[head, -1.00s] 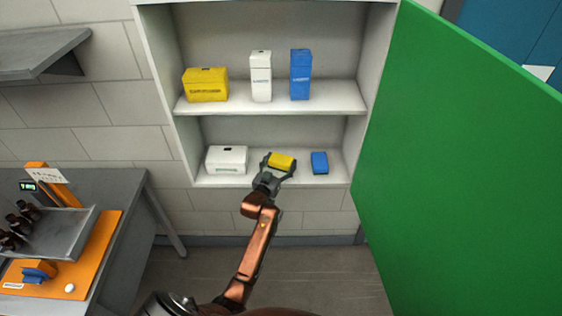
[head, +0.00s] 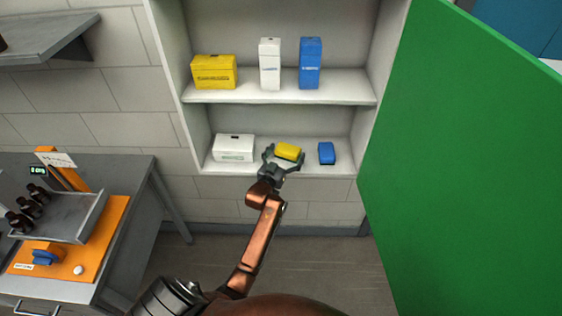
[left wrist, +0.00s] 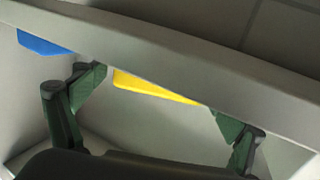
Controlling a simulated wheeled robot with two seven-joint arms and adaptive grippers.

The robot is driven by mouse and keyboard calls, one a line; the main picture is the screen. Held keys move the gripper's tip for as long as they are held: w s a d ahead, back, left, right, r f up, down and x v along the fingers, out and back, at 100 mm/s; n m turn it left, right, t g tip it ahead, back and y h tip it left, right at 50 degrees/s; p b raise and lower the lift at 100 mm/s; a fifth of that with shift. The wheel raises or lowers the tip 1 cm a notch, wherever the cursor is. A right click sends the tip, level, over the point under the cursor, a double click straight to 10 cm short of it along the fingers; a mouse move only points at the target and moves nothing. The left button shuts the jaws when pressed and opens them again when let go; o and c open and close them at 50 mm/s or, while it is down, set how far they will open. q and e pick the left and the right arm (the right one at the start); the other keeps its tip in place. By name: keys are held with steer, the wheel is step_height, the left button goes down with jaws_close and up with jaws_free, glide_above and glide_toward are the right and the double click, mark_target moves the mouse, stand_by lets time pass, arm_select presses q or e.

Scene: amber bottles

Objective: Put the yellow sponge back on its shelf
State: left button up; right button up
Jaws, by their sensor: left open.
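The yellow sponge (head: 288,151) lies on the lower shelf (head: 308,169) of the white cabinet, between a white box and a blue block. My left gripper (head: 283,161) is open at the front of that shelf, just in front of the sponge. In the left wrist view the sponge (left wrist: 160,88) shows beyond the two spread fingers, partly hidden by the pale shelf edge (left wrist: 160,55). The sponge looks free of the fingers. My right gripper is in neither view.
A white box (head: 233,147) and a blue block (head: 326,153) flank the sponge. The upper shelf holds a yellow box (head: 214,72), a white carton (head: 270,63) and a blue carton (head: 310,63). The open green door (head: 460,160) stands at right. A grey table (head: 125,175) with amber bottles (head: 38,193) is at left.

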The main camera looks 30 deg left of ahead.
arm_select(q)
steer(key=s+d, duration=0.1)
steer(key=s, duration=0.9)
steer(key=shift+s+d+r, duration=0.35)
steer(key=shift+s, duration=0.05)
steer(key=shift+f, duration=0.15)
